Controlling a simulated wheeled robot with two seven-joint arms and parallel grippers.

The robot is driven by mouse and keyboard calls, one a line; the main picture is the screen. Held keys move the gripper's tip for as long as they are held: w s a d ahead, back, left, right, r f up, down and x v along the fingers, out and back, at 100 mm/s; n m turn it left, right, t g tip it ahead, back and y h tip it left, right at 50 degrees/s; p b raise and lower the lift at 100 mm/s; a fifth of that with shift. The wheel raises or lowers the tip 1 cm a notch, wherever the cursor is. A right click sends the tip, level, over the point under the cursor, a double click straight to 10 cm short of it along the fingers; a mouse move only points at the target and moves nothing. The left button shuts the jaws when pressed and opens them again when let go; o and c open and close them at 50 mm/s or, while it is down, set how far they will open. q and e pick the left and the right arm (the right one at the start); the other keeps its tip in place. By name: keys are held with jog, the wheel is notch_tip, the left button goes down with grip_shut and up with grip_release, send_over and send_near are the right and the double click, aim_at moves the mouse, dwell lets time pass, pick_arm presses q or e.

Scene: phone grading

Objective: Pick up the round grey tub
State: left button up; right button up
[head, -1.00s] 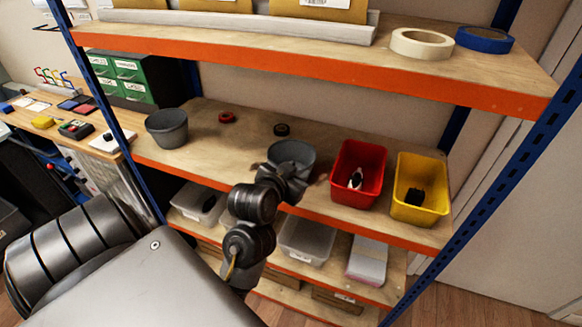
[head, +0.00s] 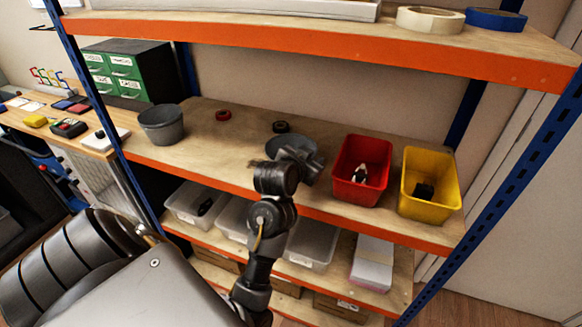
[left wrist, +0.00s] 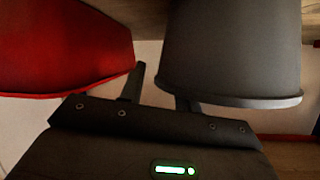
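A round grey tub (head: 291,147) stands on the middle shelf, left of the red bin. My left gripper (head: 302,160) is at its near right side, and my arm hides part of it. In the left wrist view the tub (left wrist: 230,50) fills the upper right. One finger of the left gripper (left wrist: 161,84) shows outside the tub wall with a gap to it; the other passes behind the rim and its tip is hidden. The fingers stand apart. Another round grey tub (head: 162,124) stands farther left on the shelf. My right gripper is not in view.
A red bin (head: 345,187) stands close to the right of the tub and shows in the left wrist view (left wrist: 60,45); a yellow bin (head: 424,207) is beyond it. Tape rolls lie behind. The upper shelf (head: 400,48) overhangs. Bare shelf lies between the tubs.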

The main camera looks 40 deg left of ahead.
pick_arm(q)
jog(key=shift+w+f, duration=0.1)
jog(key=shift+w, duration=0.1)
jog(key=shift+s, duration=0.1)
grip_shut()
